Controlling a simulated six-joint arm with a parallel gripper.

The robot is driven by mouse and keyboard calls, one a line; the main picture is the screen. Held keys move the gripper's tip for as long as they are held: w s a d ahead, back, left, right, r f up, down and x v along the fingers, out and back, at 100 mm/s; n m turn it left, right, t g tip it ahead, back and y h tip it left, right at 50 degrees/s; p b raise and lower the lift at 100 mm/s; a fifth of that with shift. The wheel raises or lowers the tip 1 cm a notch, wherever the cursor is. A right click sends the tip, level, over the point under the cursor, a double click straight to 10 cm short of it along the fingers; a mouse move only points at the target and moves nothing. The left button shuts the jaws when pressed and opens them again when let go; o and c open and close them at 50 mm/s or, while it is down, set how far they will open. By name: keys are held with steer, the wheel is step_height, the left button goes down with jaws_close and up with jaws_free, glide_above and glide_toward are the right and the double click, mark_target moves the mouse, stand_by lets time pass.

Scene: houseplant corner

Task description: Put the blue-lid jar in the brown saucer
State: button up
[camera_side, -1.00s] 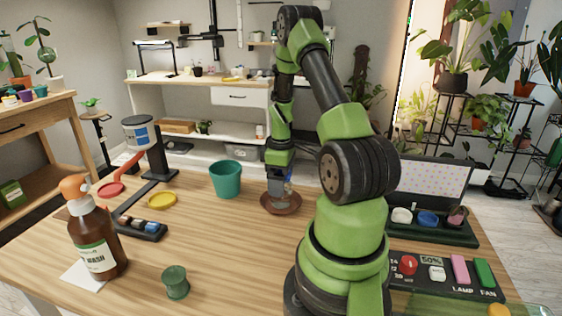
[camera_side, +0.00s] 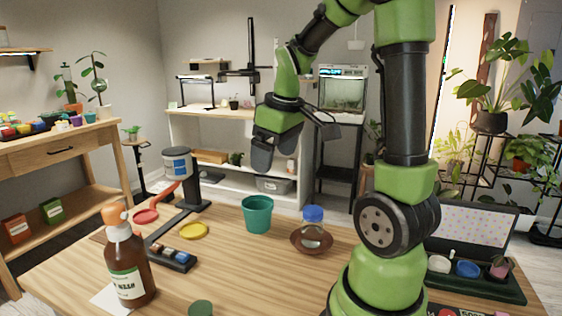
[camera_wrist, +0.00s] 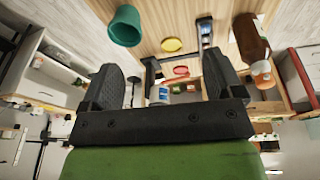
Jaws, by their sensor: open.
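The blue-lid jar (camera_side: 313,230) is a clear jar with a blue cap. It stands upright in the brown saucer (camera_side: 297,244) on the wooden table, just right of the teal pot. My gripper (camera_side: 262,160) is open and empty, raised well above the table, up and to the left of the jar and clear of it. In the wrist view my gripper's two dark fingers (camera_wrist: 165,90) are apart with nothing held between them. The jar and saucer do not show in the wrist view.
A teal pot (camera_side: 257,214) stands close left of the saucer. Farther left are a yellow dish (camera_side: 194,231), a stand with a white and blue can (camera_side: 177,163), and a brown spray bottle (camera_side: 128,268). A dark tray of small pots (camera_side: 470,284) lies at the right.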

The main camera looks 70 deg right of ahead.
steer(key=s+a+r+m+t+y, duration=0.1)
steer(key=s+a+r+t, duration=0.1)
steer(key=a, duration=0.6)
steer(key=s+a+r+m+t+y, duration=0.1)
steer(key=s+a+r+t+y, duration=0.1)
steer(key=s+a, duration=0.3)
steer(key=a+r, duration=0.1)
steer(key=a, duration=0.3)
steer(key=shift+r+t, duration=0.15)
steer(key=shift+t, duration=0.15)
